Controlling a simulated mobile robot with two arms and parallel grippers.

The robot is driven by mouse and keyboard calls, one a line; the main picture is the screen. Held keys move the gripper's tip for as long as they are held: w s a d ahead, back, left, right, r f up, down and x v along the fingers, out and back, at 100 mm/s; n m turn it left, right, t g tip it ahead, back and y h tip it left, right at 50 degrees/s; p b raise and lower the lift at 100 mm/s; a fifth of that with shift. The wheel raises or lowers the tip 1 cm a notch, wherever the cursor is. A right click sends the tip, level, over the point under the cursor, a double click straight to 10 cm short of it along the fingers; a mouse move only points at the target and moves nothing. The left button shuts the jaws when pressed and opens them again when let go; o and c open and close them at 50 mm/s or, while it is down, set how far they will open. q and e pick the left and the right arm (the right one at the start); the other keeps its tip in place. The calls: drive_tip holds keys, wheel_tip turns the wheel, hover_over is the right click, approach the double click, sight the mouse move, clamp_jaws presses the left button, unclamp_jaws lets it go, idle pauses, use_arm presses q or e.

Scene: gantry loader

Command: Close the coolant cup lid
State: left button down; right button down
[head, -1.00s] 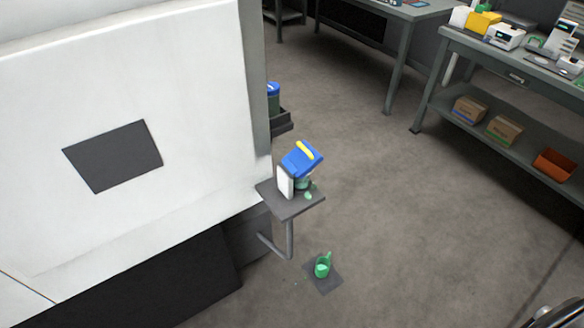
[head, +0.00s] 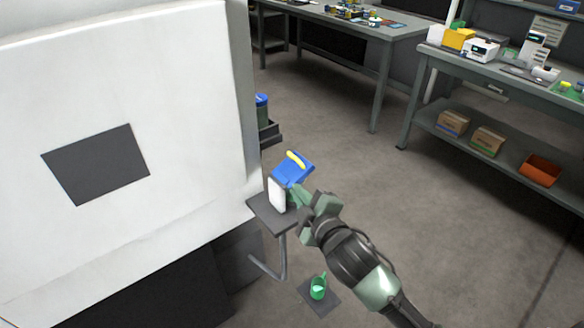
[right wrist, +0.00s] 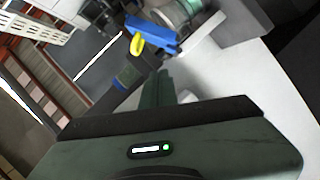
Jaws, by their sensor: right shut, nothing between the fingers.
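The coolant cup's blue lid (head: 290,172) with a yellow handle stands tilted open above a small grey shelf (head: 262,209) on the machine's side. The cup under it is mostly hidden by my right gripper (head: 294,194) in the head view. In the right wrist view the blue lid (right wrist: 152,38) and its yellow handle lie beyond the fingers, and a round, pale green-grey part (right wrist: 176,12) shows at the top. My right gripper is shut and empty, close to the cup below the lid; whether it touches cannot be told. My left gripper is not in view.
The white machine wall (head: 190,110) stands directly left of the shelf. A green jug (head: 318,287) sits on a dark mat below. Benches stand at the back; the floor to the right is clear.

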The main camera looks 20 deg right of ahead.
wheel_tip(320, 180, up, 4)
drive_tip(key=p, duration=0.2)
hover_over(292, 179)
drive_tip(key=a, duration=0.3)
drive_tip(key=shift+s+a+f+n+t, duration=0.1)
drive_tip(key=shift+s+f+n+t, duration=0.2)
drive_tip(key=shift+s+f+t, duration=0.1)
drive_tip(key=d+f, duration=0.1)
drive_tip(key=d, duration=0.1)
drive_tip(key=shift+w+d+f, duration=0.35)
drive_tip(key=shift+d, duration=0.05)
drive_tip(key=shift+d+f, duration=0.2)
drive_tip(key=shift+d, duration=0.05)
